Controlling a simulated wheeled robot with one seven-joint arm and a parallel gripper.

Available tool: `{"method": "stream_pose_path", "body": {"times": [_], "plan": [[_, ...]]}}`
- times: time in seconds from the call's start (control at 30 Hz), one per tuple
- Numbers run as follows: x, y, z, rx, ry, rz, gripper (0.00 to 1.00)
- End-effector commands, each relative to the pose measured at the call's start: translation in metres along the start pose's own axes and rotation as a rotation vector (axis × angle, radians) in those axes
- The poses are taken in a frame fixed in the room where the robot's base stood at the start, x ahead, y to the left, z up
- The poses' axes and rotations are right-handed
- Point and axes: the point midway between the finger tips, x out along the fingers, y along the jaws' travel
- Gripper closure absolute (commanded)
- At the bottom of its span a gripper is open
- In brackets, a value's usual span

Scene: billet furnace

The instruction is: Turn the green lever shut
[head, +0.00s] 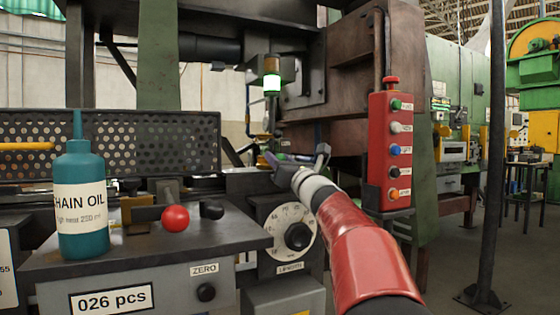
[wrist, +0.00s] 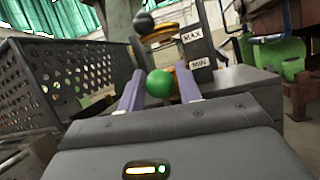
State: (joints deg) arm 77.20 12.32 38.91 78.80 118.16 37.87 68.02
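The green lever's round knob (wrist: 159,83) shows in the wrist view, between the two fingers of my gripper (wrist: 158,78). The fingers are spread apart. Narrow gaps seem to remain at the knob's sides, and I cannot tell whether either finger touches it. The lever's stem is hidden behind the knob and my gripper body. In the head view, my gripper (head: 297,158) is at the machine behind the dial, with its fingers apart.
A perforated guard (wrist: 45,85) stands left of my gripper. A MAX/MIN plate (wrist: 197,55) and a black ball (wrist: 143,22) lie beyond it. In the head view, a chain oil bottle (head: 80,205), a red knob (head: 175,218) and a red button box (head: 391,150) are nearby.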

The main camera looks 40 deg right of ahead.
Motion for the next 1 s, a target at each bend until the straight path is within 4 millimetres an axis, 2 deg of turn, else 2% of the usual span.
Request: {"method": "stream_pose_path", "body": {"times": [0.03,0.23,0.27,0.47,0.77,1.0], "plan": [[0.0,0.0,0.0,0.0,0.0,0.0,0.72],[0.0,0.0,0.0,0.0,0.0,0.0,0.99],[0.0,0.0,0.0,0.0,0.0,0.0,1.0],[-0.001,-0.002,-0.002,0.033,-0.005,-0.013,1.0],[-0.004,-0.02,-0.002,0.341,-0.06,-0.133,1.0],[-0.004,-0.022,-0.001,0.367,-0.065,-0.143,1.0]]}}
